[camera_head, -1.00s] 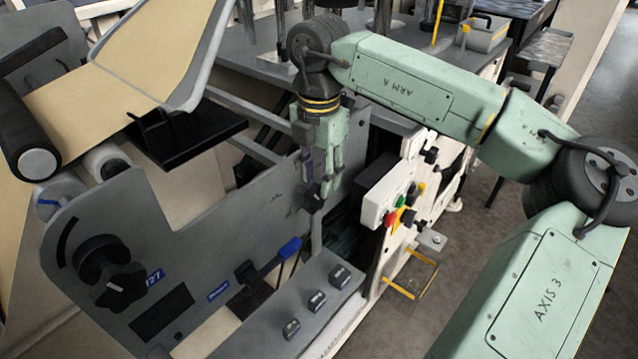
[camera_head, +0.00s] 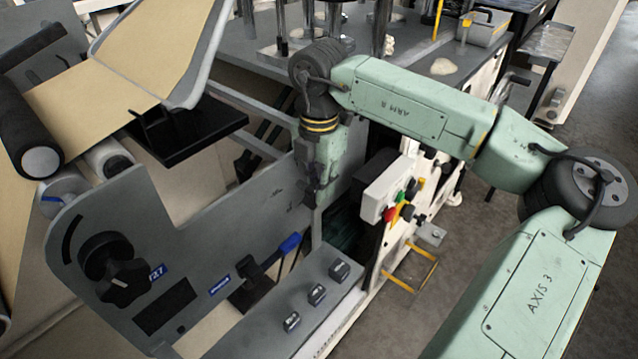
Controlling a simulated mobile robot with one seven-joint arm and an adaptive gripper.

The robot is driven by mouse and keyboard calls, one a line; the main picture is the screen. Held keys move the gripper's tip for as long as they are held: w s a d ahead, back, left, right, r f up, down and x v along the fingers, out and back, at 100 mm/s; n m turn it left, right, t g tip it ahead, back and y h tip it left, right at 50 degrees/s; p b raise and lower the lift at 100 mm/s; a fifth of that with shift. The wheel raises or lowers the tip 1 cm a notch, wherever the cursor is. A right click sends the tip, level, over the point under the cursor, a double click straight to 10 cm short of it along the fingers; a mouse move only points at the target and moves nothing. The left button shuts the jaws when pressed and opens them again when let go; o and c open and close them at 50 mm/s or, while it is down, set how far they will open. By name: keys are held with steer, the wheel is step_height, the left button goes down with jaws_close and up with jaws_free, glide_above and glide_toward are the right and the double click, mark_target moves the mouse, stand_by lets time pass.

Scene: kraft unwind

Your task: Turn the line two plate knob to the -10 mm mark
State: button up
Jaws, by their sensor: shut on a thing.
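My gripper (camera_head: 316,196) reaches down from my wrist to the right end of the grey side panel. It is shut on a small dark part there, mostly hidden by the fingers and wrist. I cannot tell from this view whether that part is the line two plate knob. No scale or -10 mm mark is readable. A large black star knob (camera_head: 118,277) sits apart from my gripper, at the left of the grey panel (camera_head: 215,240), by a blue label.
A white control box (camera_head: 380,192) with coloured buttons stands just right of my gripper. Small black fittings (camera_head: 317,294) sit on the grey ledge below. A blue-ended lever (camera_head: 288,244) sticks out near the panel. Kraft web and rollers (camera_head: 40,160) are at the left.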

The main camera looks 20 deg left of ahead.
jaws_close()
steer(key=shift+f+b, duration=0.15)
steer(key=shift+b, duration=0.4)
steer(key=shift+f+t+b, duration=0.15)
steer(key=shift+t+b, duration=0.45)
steer(key=shift+b, duration=0.65)
steer(key=t+b, duration=0.1)
steer(key=b, duration=0.1)
steer(key=t+h+b, duration=0.1)
steer(key=b, duration=0.2)
steer(key=shift+s+a+f+b, duration=0.1)
steer(key=shift+s+f+b, duration=0.15)
steer(key=shift+b, duration=0.1)
steer(key=t+b, duration=0.1)
steer(key=b, duration=0.1)
steer(key=t+h+b, duration=0.1)
steer(key=b, duration=0.1)
steer(key=t+b, duration=0.1)
steer(key=b, duration=0.2)
steer(key=shift+s+a+r, duration=0.15)
steer(key=shift+s+r, duration=0.1)
steer(key=shift+s, duration=0.05)
steer(key=t+b, duration=0.1)
steer(key=t+h+b, duration=0.1)
steer(key=shift+s+r+b, duration=0.1)
steer(key=shift+r+b, duration=0.2)
steer(key=shift+b, duration=0.1)
steer(key=shift+r, duration=0.1)
